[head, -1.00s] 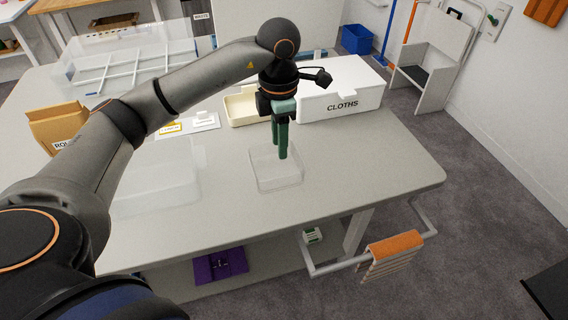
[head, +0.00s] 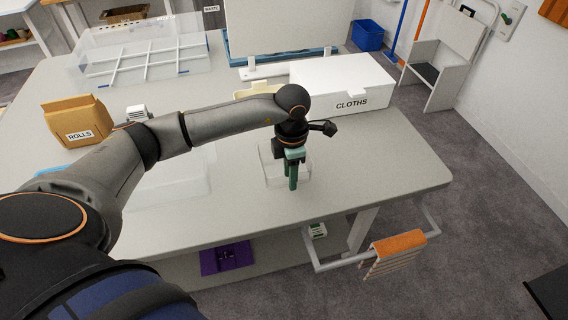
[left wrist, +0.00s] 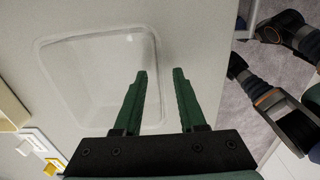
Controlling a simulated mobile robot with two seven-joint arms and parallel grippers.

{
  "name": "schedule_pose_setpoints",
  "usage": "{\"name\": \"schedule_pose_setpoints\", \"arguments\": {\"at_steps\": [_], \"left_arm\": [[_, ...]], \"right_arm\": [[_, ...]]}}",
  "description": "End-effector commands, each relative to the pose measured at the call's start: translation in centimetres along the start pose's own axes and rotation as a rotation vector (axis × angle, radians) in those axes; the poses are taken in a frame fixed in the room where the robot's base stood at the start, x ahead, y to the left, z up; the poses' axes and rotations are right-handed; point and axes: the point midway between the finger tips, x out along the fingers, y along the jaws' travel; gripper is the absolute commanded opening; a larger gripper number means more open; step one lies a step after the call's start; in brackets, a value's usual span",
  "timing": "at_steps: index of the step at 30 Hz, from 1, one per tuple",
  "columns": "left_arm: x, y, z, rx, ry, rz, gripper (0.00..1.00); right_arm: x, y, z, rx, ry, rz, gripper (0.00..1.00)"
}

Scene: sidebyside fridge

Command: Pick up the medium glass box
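A clear, open-topped glass box (head: 268,170) stands on the table near its front edge, and it fills the upper left of the left wrist view (left wrist: 85,75). A larger, very faint clear box (head: 165,190) stands to its left. I cannot tell for sure which is the medium one. My left gripper (head: 292,186) points down at the near side of the smaller box. In the left wrist view its green fingers (left wrist: 160,73) are apart, with nothing gripped. The box's side wall lies in line with the gap between them. My right gripper is not seen.
A white CLOTHS box (head: 345,88) and a partly hidden cream tray (head: 255,91) stand behind. A paper ROLLS bag (head: 78,122) and a divided clear bin (head: 150,55) are at the left. The table is clear to the right of the gripper.

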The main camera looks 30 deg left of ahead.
Motion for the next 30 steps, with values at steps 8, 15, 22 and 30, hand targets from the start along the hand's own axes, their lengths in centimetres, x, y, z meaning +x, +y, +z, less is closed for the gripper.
{"name": "schedule_pose_setpoints", "arguments": {"at_steps": [8, 15, 22, 30], "left_arm": [[-0.02, -0.02, 0.02, 0.000, 0.000, 0.000, 0.21], [-0.05, -0.02, 0.03, 0.000, -0.001, 0.000, 0.00], [-0.06, -0.01, 0.03, 0.000, -0.001, 0.000, 0.00], [-0.07, -0.01, 0.03, 0.000, -0.001, 0.000, 0.00]], "right_arm": [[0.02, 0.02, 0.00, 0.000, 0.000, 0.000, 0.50], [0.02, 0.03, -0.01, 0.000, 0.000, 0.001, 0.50], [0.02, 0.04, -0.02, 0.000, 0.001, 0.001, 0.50], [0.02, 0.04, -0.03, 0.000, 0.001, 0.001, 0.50]]}}
